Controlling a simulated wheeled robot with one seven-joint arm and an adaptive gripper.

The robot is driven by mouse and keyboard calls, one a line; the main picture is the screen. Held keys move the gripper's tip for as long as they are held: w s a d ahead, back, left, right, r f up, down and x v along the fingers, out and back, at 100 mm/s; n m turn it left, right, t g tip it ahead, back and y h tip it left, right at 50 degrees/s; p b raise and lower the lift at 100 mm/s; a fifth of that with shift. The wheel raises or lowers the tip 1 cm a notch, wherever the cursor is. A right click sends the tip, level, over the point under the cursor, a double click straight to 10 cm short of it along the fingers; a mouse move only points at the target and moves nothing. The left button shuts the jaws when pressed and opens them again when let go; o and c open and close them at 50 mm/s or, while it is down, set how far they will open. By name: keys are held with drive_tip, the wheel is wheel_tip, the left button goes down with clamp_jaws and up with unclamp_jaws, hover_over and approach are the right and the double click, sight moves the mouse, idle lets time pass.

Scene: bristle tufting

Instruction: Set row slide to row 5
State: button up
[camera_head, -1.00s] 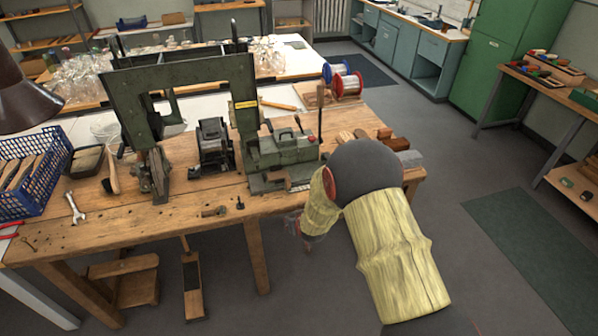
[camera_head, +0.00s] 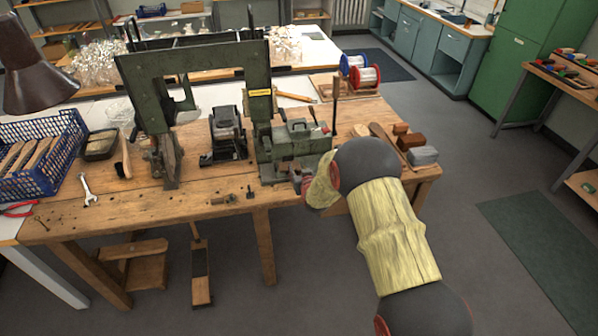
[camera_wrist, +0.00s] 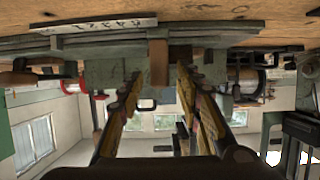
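The green tufting machine (camera_head: 296,143) stands at the front right of the wooden bench. In the wrist view, which appears upside down, a pale scale strip (camera_wrist: 95,25) with small marks runs along the machine's base. A brown block (camera_wrist: 158,62), apparently the row slide's tab, stands beside the strip's end. The marks are too small to read, so the row cannot be told. My gripper (camera_wrist: 159,75) is open, with its two fingers apart on either side of the brown block; contact cannot be told. In the head view my wrist mostly hides the gripper.
A black device (camera_head: 226,137) and a large green frame (camera_head: 137,90) stand left of the machine. Wooden blocks (camera_head: 409,138) and a grey block (camera_head: 423,156) lie on the bench to its right. Red and blue wire spools (camera_head: 362,75) stand behind.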

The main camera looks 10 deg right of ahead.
drive_tip(key=shift+w, duration=0.2)
drive_tip(key=shift+c, duration=0.6)
drive_tip(key=c, duration=0.8)
